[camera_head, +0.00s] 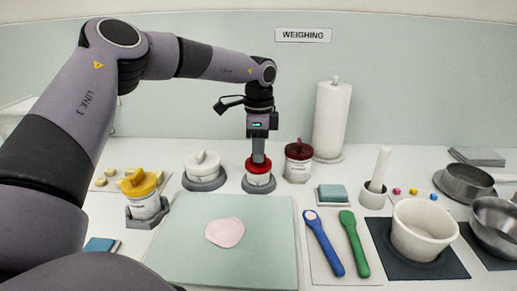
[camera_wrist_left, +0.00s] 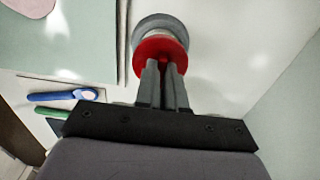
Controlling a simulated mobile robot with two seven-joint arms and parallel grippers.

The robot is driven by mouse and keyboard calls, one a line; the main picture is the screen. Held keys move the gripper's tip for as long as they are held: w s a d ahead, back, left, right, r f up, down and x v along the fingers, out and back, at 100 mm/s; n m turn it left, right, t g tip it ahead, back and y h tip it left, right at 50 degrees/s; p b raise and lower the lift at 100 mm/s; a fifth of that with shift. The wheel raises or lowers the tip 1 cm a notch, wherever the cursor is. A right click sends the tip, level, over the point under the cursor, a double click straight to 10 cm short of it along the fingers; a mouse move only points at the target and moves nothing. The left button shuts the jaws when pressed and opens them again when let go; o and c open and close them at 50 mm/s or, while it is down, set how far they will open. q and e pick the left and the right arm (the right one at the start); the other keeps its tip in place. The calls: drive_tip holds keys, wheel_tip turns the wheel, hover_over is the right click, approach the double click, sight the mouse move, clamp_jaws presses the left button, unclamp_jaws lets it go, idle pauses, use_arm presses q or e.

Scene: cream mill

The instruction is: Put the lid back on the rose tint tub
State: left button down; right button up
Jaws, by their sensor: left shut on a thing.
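My left gripper (camera_head: 258,156) points straight down and is shut on the red lid (camera_head: 259,166). The lid sits at the mouth of a white tub (camera_head: 258,180) in a grey holder at the back of the counter. Whether it is fully seated or a hair above the rim, I cannot tell. In the left wrist view, the gripper (camera_wrist_left: 163,70) holds the red lid (camera_wrist_left: 150,47) by its middle, and the lid hides most of the tub. The tub's label is too small to read. My right gripper is not in view.
A white-lidded tub (camera_head: 202,165) stands left, a dark-red-lidded tub (camera_head: 298,163) close right, and a yellow-lidded tub (camera_head: 143,196) front left. A green mat (camera_head: 190,255) bears a pink patch (camera_head: 225,232). Blue (camera_head: 323,243) and green (camera_head: 354,243) scoops and a white bowl (camera_head: 420,229) lie right.

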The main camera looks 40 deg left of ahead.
use_arm(q)
drive_tip(key=shift+f+b, duration=0.15)
drive_tip(key=shift+b, duration=0.4)
idle(1.2)
drive_tip(key=shift+f+b, duration=0.55)
drive_tip(key=shift+b, duration=0.55)
idle(1.4)
drive_tip(key=c, duration=0.7)
unclamp_jaws()
drive_tip(key=shift+r, duration=0.1)
drive_tip(key=shift+r+p, duration=1.4)
drive_tip(key=shift+r, duration=0.75)
drive_tip(key=shift+c, duration=0.2)
